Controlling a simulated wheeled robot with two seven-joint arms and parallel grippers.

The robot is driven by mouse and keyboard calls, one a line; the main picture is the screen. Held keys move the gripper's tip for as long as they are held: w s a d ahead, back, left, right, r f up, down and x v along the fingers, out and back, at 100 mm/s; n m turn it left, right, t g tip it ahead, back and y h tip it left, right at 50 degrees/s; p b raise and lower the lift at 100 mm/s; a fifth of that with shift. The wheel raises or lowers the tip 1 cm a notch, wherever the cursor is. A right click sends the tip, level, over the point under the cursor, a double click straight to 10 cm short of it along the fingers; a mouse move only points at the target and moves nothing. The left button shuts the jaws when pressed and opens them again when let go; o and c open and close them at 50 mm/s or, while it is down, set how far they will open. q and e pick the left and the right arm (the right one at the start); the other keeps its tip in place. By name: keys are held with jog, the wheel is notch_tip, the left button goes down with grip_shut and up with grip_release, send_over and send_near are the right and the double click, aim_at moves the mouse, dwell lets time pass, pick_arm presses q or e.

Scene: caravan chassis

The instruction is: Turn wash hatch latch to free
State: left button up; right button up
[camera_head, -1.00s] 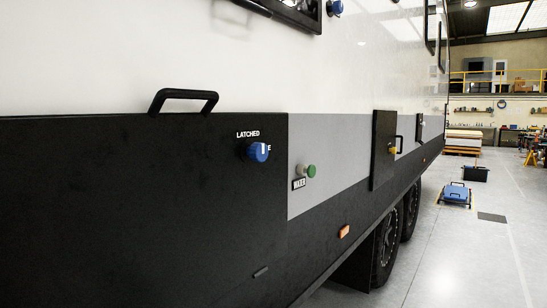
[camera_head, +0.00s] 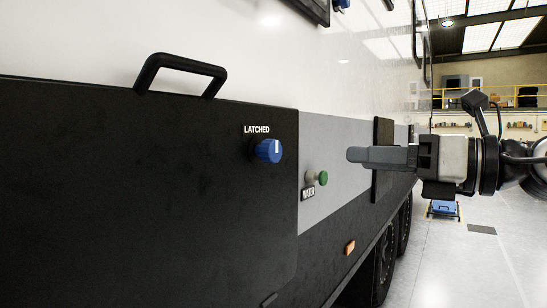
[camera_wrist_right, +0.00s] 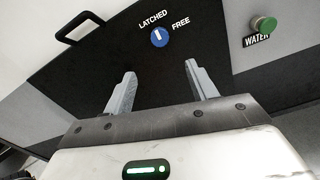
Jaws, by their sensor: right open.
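The wash hatch latch is a blue round knob (camera_head: 268,150) with a white mark, on the black hatch panel (camera_head: 140,190). The label LATCHED reads above it. In the right wrist view the knob (camera_wrist_right: 160,37) shows with LATCHED and FREE labels, its white mark pointing towards LATCHED. My right gripper (camera_head: 352,155) comes in from the right in the head view, to the right of the knob and apart from it. In the wrist view its two fingers (camera_wrist_right: 160,85) are spread with nothing between them. My left gripper is not in view.
A green button (camera_head: 323,178) with a WATER label (camera_wrist_right: 257,41) sits right of the knob. A black handle (camera_head: 182,72) stands out at the hatch's top edge. An orange side light (camera_head: 349,247) is lower down.

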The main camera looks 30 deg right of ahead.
jog(key=p, duration=0.6)
send_near(276, 153)
jog(key=w, duration=0.2)
jog(key=shift+a+p+x, duration=0.15)
jog(key=shift+p+x, duration=0.35)
jog(key=shift+x, duration=0.65)
jog(key=shift+a+p+x, duration=0.2)
jog(key=shift+p+x, duration=0.25)
jog(key=shift+x, duration=1.7)
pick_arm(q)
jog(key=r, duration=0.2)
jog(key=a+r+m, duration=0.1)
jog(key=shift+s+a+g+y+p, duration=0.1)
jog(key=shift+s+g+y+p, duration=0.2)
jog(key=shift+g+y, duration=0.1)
pick_arm(e)
jog(key=shift+w+a, duration=0.15)
jog(key=shift+w, duration=0.1)
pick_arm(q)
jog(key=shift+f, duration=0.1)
pick_arm(e)
jog(key=shift+c, duration=0.4)
jog(key=c, duration=0.9)
